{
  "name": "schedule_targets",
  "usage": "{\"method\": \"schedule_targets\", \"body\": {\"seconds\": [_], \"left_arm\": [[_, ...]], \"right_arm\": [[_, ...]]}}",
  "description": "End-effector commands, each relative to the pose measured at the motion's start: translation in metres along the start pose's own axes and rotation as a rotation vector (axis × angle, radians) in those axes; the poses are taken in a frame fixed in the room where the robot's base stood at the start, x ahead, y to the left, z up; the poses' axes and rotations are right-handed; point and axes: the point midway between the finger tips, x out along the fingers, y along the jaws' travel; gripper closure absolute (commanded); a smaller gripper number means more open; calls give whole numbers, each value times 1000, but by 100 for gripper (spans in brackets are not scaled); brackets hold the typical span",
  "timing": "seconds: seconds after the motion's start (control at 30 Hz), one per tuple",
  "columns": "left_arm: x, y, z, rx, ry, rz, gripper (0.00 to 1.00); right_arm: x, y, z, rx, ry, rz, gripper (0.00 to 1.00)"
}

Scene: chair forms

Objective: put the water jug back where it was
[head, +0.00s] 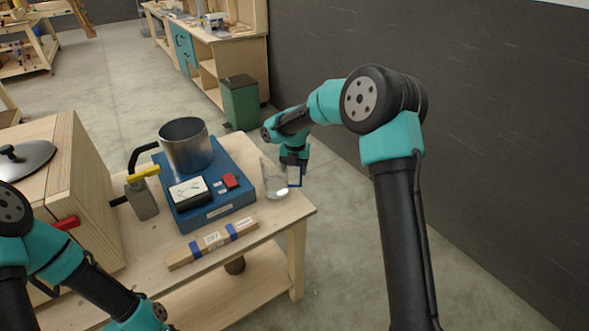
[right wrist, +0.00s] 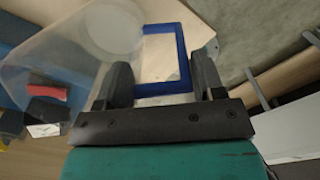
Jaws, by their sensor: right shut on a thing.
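The water jug (head: 273,181) is clear with a blue handle, and it is upright at the right end of the wooden table (head: 297,213). I cannot tell whether its base touches the tabletop. My right gripper (head: 293,168) is shut on the blue handle, on the jug's right side. In the right wrist view, the jug's clear body (right wrist: 75,60) fills the upper left, and the handle lies between the fingers of the gripper (right wrist: 162,75). My left arm shows at the lower left of the head view, with its gripper out of frame.
A blue device (head: 232,200) carrying a metal pot (head: 187,146) stands left of the jug. A wooden bar with blue bands (head: 212,243) lies along the front edge. A wooden box (head: 95,185) fills the table's left. A green bin (head: 241,103) stands beyond the table.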

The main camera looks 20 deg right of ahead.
Motion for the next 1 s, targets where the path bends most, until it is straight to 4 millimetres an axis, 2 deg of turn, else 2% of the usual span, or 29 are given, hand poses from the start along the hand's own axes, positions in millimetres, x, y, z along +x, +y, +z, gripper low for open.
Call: {"method": "schedule_targets", "body": {"seconds": [0.47,0.5,0.77,1.0], "left_arm": [[0,0,0,0,0,0,42],[0,0,0,0,0,0,42],[0,0,0,0,0,0,42],[0,0,0,0,0,0,42]], "right_arm": [[8,0,0,0,-1,0,86],[8,-1,0,0,0,0,36],[8,0,0,0,-1,0,12],[7,0,0,0,-1,0,12]]}}
